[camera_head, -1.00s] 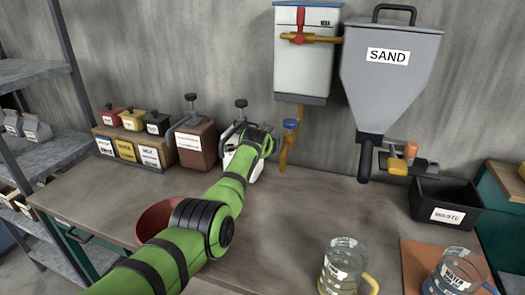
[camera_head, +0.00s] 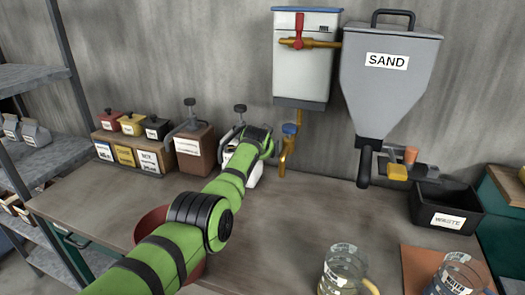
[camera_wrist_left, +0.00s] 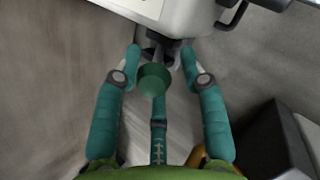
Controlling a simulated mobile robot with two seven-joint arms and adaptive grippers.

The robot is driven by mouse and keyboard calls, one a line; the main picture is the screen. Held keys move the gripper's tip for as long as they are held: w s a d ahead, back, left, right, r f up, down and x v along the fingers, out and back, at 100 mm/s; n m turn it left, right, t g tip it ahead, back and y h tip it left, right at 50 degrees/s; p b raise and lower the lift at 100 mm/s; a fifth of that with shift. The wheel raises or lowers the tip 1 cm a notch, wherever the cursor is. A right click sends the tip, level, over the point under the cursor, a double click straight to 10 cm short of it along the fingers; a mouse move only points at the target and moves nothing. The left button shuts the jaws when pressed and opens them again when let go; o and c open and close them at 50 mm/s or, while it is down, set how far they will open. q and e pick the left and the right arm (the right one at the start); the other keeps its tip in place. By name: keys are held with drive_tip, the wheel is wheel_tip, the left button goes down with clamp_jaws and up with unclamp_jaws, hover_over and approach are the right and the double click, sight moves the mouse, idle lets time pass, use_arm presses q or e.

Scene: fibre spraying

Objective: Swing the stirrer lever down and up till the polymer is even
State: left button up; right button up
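A small white container (camera_head: 252,176) with a dark knob (camera_head: 240,108) above it stands at the back of the bench, partly hidden by my left arm. My left gripper (camera_head: 262,146) is at its upper front in the head view. In the left wrist view, its two teal fingers (camera_wrist_left: 161,58) are spread, with a gap on each side of a dark fitting (camera_wrist_left: 166,48) under a pale labelled box (camera_wrist_left: 185,12). A green round piece (camera_wrist_left: 153,78) shows between the fingers. I cannot tell which part is the stirrer lever, or see the polymer. My right gripper is out of view.
A brown labelled box (camera_head: 195,152) stands left of the white container. A yellow pipe (camera_head: 286,158) is close on its right, below a white tank (camera_head: 302,70). A sand hopper (camera_head: 387,90), waste bin (camera_head: 445,208), glass jugs (camera_head: 342,268) and a red bowl (camera_head: 150,226) are around.

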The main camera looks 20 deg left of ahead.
use_arm(q)
drive_tip(key=shift+s+f, duration=0.1)
drive_tip(key=shift+f, duration=0.05)
drive_tip(key=v, duration=1.2)
idle(0.5)
idle(0.4)
